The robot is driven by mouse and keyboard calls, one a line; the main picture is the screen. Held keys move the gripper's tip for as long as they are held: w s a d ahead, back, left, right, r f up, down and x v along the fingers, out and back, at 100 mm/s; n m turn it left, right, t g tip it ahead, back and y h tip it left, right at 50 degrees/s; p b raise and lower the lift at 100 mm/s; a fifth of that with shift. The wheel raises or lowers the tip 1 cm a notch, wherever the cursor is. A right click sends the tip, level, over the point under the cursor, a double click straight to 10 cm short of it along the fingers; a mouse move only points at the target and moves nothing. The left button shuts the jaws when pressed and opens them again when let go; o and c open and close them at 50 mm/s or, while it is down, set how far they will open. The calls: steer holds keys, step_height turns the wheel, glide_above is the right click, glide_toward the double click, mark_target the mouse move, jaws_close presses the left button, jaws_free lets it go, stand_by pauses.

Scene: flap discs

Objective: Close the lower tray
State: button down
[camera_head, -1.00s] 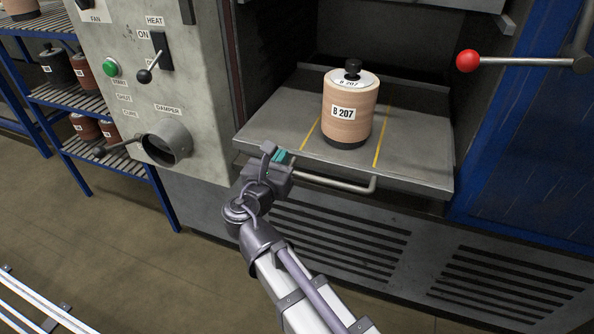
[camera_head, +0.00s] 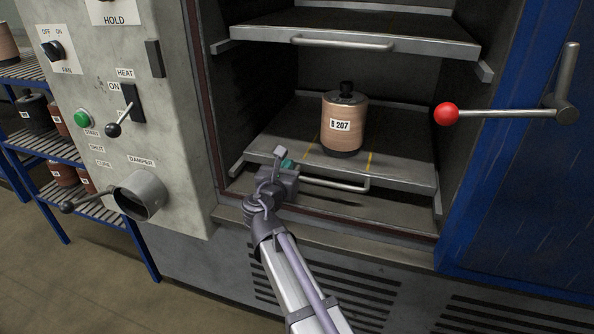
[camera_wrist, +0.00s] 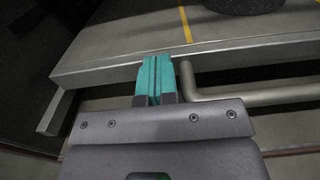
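The lower tray (camera_head: 405,172) is a grey metal shelf with yellow lines, now mostly inside the oven chamber. Its bar handle (camera_head: 335,184) runs along the front; it also shows in the wrist view (camera_wrist: 255,97). A copper-coloured cylinder labelled B 207 (camera_head: 343,125) stands upright on the tray. My gripper (camera_head: 287,165) is at the left end of the handle, against or very near the tray's front edge. In the wrist view its teal fingertips (camera_wrist: 156,75) are together with nothing between them, just left of the handle's bend.
An upper tray (camera_head: 390,42) with its own handle sits above. A lever with a red knob (camera_head: 446,114) juts from the right near the blue door (camera_head: 520,200). The control panel (camera_head: 160,190) with a damper pipe (camera_head: 139,195) stands left. Shelves with cylinders are further left.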

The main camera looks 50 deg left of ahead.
steer(key=shift+w+a+r, duration=0.15)
steer(key=shift+w+a, duration=0.1)
steer(key=shift+a, duration=0.15)
steer(key=v, duration=1.4)
steer(key=shift+s+d, duration=0.25)
steer(key=shift+d, duration=0.15)
